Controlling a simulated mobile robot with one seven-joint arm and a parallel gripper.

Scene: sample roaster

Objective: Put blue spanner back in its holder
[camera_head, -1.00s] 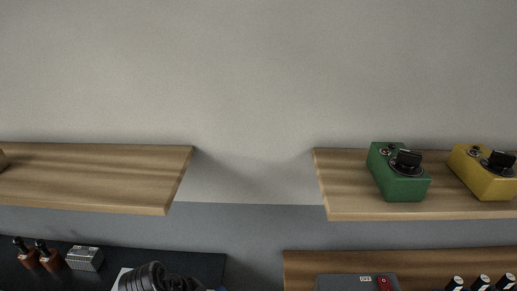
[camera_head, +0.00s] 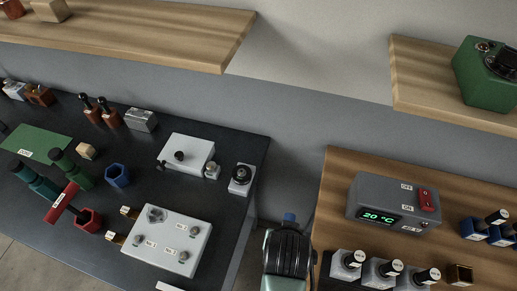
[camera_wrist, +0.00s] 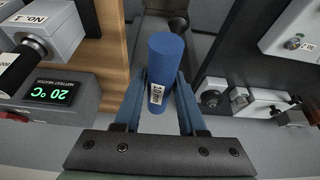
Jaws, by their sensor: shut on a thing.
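My gripper (camera_wrist: 160,100) is shut on the blue spanner (camera_wrist: 165,60), whose round blue handle with a white label stands between the two fingers in the wrist view. The spanner's lower end is hidden. In the head view, a small blue tip (camera_head: 289,217) shows just beyond my dark wrist at bottom centre, in the gap between the two benches. A blue hexagonal holder (camera_head: 117,176) with an open top stands on the dark bench at left, and looks empty. My gripper is well to the right of it.
A red T-handled tool (camera_head: 62,200) is by a red hexagonal holder (camera_head: 88,219), with green tools (camera_head: 70,168) behind. A grey block (camera_head: 168,242) and white box (camera_head: 186,153) stand on the dark bench (camera_head: 235,150). A heater box (camera_head: 393,203) stands on the wooden bench; shelves overhang both.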

